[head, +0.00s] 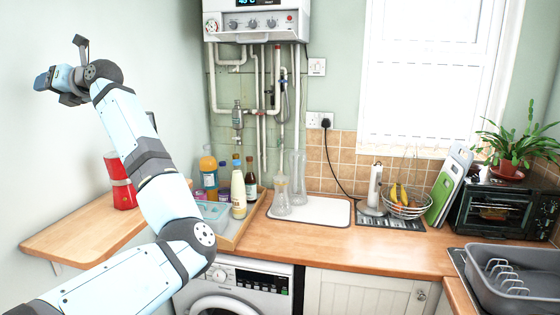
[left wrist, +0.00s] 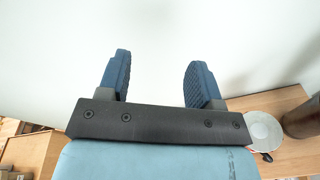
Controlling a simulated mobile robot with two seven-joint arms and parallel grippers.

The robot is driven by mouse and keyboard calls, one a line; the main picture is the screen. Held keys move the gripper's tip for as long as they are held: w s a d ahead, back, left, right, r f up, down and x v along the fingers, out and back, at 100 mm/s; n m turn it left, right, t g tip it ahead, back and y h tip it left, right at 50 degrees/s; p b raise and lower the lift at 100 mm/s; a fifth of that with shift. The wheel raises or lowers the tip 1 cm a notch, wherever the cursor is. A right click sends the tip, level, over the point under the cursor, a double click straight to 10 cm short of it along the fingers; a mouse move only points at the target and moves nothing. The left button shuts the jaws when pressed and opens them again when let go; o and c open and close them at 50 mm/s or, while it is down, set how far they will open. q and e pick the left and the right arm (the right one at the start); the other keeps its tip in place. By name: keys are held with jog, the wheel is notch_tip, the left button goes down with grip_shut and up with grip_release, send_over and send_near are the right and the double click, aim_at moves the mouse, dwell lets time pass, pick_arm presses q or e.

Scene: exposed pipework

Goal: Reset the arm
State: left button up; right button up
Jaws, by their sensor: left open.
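My left arm comes in from the lower left of the head view and rises in light blue and dark grey links. My left gripper (head: 44,81) is at the upper left, raised in front of the bare wall and pointing left. In the left wrist view the left gripper (left wrist: 158,80) has its two blue pads wide apart with nothing between them. Only pale wall shows beyond the pads. My right gripper does not show in either view.
A red canister (head: 121,182) stands on a wooden shelf (head: 85,235) behind my left arm. Bottles stand in a wooden tray (head: 238,236). A boiler (head: 257,22) with pipes hangs above the worktop (head: 350,243). A fruit basket (head: 404,208) and dish rack (head: 515,280) are at right.

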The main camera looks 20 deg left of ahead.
pick_arm(q)
jog(key=w+d+f+m+t+y, duration=0.4)
jog(key=d+f+m+t, duration=0.25)
jog(key=d+m, duration=0.2)
jog(key=w+d+f+m+t+y, duration=0.35)
jog(key=d+f+m+t, duration=0.25)
jog(key=d+f+m, duration=0.3)
jog(key=d+f+m+t+h, duration=0.65)
jog(key=f+m+h, duration=0.3)
jog(key=m, duration=0.25)
jog(key=d+f+m+t+h, duration=0.6)
jog(key=d+f+m+h, duration=0.25)
jog(key=f+m, duration=0.25)
jog(key=s+d+f+m+g+h, duration=0.35)
jog(key=s+d+f, duration=0.25)
jog(key=f, duration=0.4)
jog(key=s+d+f+m+g+h, duration=0.35)
jog(key=s+d+f, duration=0.25)
jog(key=f, duration=0.5)
jog(key=s+d+f+m+g+h, duration=0.1)
jog(key=s+d+f, duration=0.3)
jog(key=s, duration=0.5)
jog(key=s+d+f+m+g+h+b, duration=0.1)
jog(key=s+d+f+m+g, duration=0.2)
jog(key=s+f, duration=0.6)
jog(key=shift+s+d+f+g, duration=0.25)
jog(key=shift+s+d+g, duration=0.55)
jog(key=shift+d, duration=0.25)
